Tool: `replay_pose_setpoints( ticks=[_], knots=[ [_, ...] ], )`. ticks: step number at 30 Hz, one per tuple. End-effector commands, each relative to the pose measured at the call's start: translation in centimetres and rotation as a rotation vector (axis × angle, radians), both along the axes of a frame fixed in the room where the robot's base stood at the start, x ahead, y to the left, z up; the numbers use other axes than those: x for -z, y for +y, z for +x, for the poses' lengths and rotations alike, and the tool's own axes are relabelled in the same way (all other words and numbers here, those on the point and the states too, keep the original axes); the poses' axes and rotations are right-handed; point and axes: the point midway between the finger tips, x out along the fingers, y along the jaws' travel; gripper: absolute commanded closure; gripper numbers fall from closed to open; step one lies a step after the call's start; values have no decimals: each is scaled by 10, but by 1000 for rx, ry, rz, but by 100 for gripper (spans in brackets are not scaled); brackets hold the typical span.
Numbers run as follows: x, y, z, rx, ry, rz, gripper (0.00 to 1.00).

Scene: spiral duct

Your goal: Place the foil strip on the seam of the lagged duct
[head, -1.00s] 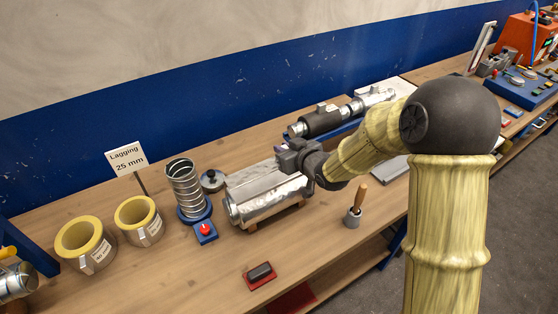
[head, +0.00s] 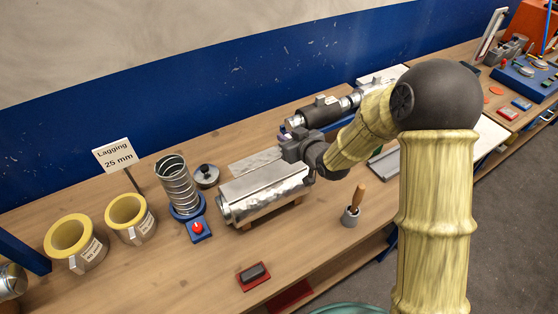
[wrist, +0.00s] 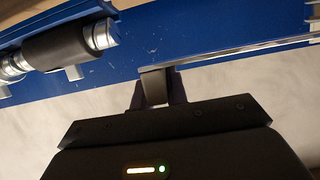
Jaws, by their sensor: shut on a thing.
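The lagged duct (head: 268,196) is a foil-covered cylinder lying on a wooden cradle on the bench, with a straight line along its upper side. My gripper (head: 292,150) is beyond its right rear end. It is shut on the foil strip (head: 256,161), a thin, flat silvery piece that sticks out to the left behind the duct's top edge. In the head view the strip appears apart from the seam; its height is hard to judge. In the wrist view the strip (wrist: 235,54) shows edge-on, running right from the fingertips (wrist: 157,88).
Behind my gripper lies a pipe with a dark sleeve (head: 320,112). A spiral duct piece (head: 176,183) on a blue stand and a dark round knob (head: 206,175) stand left. A wooden-handled tool (head: 356,197) stands right. The front bench is mostly clear around a red-and-black block (head: 254,274).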

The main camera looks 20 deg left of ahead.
Motion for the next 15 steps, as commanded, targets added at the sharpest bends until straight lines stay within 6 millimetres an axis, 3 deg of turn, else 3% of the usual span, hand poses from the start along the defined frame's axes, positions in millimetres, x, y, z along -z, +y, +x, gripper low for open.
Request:
replay_pose_setpoints(
  ticks=[6,15],
  knots=[
    [29,1,-1,-4,2,0,100],
    [32,1,-1,-4,-1,0,100]
  ],
)
